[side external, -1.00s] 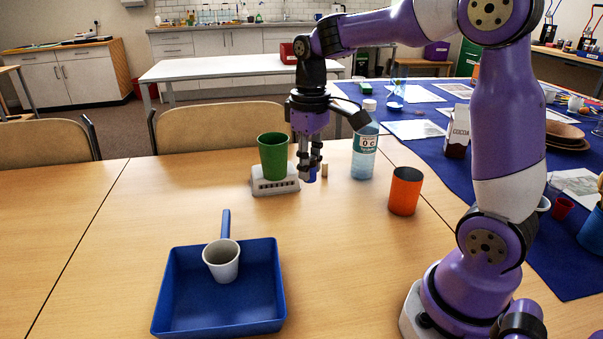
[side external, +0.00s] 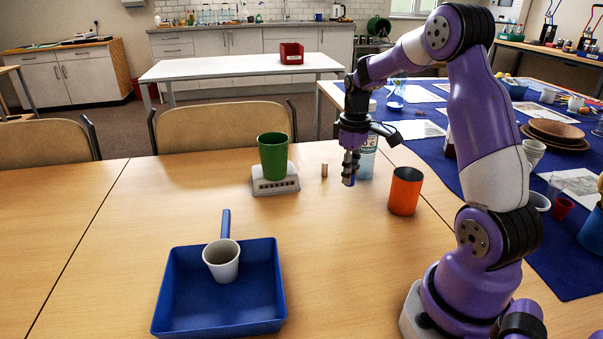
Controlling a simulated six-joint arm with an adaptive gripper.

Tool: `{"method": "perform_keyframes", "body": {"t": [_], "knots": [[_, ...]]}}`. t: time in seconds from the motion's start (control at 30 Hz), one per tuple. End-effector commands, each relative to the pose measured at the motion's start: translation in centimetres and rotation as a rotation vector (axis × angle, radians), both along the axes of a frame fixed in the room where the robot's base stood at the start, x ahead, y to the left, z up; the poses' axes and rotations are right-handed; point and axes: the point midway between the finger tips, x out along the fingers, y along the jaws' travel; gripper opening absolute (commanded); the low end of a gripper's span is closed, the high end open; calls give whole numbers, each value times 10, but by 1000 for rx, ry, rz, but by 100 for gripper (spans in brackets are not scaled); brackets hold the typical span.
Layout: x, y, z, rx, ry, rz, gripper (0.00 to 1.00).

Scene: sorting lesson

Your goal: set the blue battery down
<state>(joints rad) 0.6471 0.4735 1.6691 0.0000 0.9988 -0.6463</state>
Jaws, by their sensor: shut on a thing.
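My gripper (side external: 350,170) is shut on the blue battery (side external: 348,181). Only a small blue end of the battery shows below the fingers; the rest is hidden between them. The gripper points down over the wooden table, in front of the clear blue bottle and left of the orange cup. Whether the battery touches the table is too small to tell.
A small tan cylinder (side external: 324,170) stands just left of my gripper. A green cup (side external: 273,155) stands on a white scale-like device (side external: 275,187). The bottle (side external: 367,164) and orange cup (side external: 405,191) are close by. A blue dustpan (side external: 217,315) holds a white cup (side external: 221,261). The middle of the table is clear.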

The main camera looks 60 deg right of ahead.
Motion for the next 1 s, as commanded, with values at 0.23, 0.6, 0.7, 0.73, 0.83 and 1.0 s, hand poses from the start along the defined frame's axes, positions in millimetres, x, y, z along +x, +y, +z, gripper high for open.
{"method": "perform_keyframes", "body": {"t": [0.23, 0.6, 0.7, 0.73, 0.83, 1.0], "knots": [[-4, -22, -18, 1, 1, 1, 0], [-3, -22, -50, 0, 0, 1, 0], [-3, -22, -50, 0, 0, 1, 0], [-3, -22, -50, 0, 0, 1, 0], [-4, -22, -52, 1, 1, 1, 0], [-3, -22, -53, 0, 0, 1, 60]]}}
